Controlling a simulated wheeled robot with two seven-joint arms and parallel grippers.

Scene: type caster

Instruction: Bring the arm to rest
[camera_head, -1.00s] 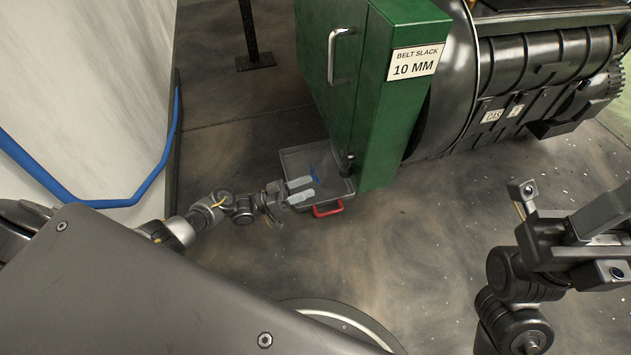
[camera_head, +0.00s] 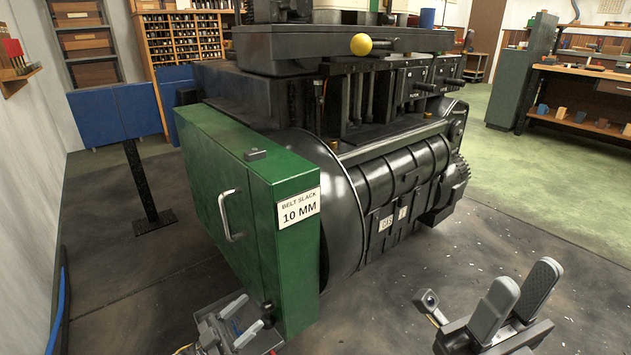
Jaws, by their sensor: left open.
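My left gripper (camera_head: 241,321) is low at the bottom edge, just left of the green cabinet's foot. Its two pale fingers are apart, with nothing seen between them. It is over or in a grey tray (camera_head: 208,313), most of which is cut off by the frame; I cannot tell if they touch. My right gripper (camera_head: 518,294) is at the lower right, its two grey fingers pointing up with a gap between them and nothing held.
The green cabinet (camera_head: 245,175) with a metal handle and a "BELT SLACK 10 MM" label stands beside my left gripper. The black machine (camera_head: 400,185) is behind it. A blue panel on a post (camera_head: 110,112) stands at left.

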